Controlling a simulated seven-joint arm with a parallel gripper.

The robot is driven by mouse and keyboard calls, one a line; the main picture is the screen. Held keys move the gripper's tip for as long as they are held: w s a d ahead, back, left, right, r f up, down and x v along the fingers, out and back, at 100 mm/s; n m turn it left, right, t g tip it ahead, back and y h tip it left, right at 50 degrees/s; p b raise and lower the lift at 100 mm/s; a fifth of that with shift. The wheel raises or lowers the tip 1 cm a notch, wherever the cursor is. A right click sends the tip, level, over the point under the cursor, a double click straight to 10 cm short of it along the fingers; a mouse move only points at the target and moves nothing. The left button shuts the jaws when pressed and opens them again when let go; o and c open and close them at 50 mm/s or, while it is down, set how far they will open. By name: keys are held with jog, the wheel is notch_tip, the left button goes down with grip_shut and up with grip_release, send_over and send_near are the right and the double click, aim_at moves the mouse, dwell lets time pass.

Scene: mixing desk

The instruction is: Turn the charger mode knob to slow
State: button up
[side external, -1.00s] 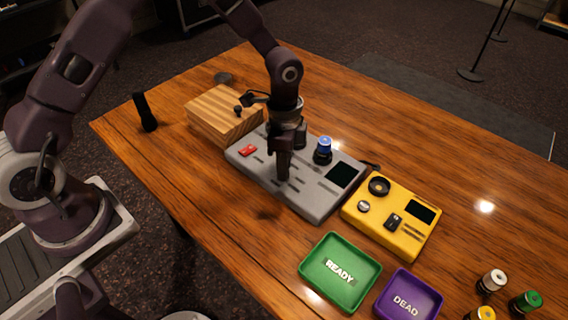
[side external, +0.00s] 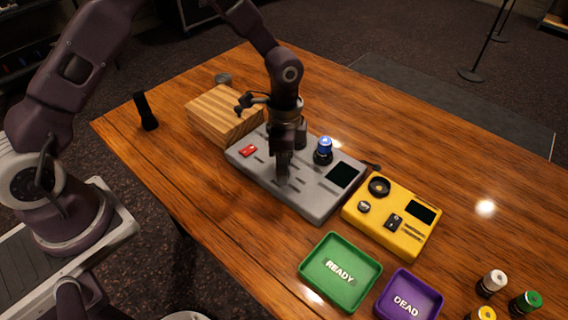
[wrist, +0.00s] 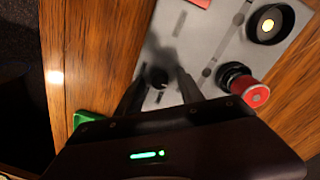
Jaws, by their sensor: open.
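The grey charger (side external: 322,206) lies flat on the table. My gripper (side external: 283,178) points straight down over its near middle part. In the wrist view my open fingers (wrist: 159,88) stand on either side of a small dark round knob (wrist: 158,76), apparently the mode knob. Whether they touch it is unclear. My gripper hides the knob in the side view, and its pointer and any mode lettering cannot be read.
The wrist view shows a red cylinder (wrist: 257,95) and a dark ring (wrist: 283,28). A yellow box (side external: 390,235), green tray (side external: 322,285) and wooden block (side external: 215,105) are nearby.

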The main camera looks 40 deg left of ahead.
jog(key=shift+r, duration=0.1)
notch_tip(320, 180, up, 7)
jog(key=shift+w+a+f, duration=0.1)
jog(key=shift+w+f, duration=0.05)
jog(key=shift+a+r, duration=0.1)
jog(key=shift+r, duration=0.25)
jog(key=s+a+r+n+t+y, duration=0.1)
jog(key=s+a+r+n+t, duration=0.2)
jog(key=s+r, duration=0.5)
jog(key=s+a+r+n+t, duration=0.1)
jog(key=s+a+r+n, duration=0.3)
jog(key=s+r, duration=0.45)
jog(key=s+r+n+t, duration=0.2)
jog(key=s+n, duration=0.2)
jog(key=s, duration=0.3)
jog(key=shift+s+r+h, duration=0.25)
jog(key=shift+r+h, duration=0.05)
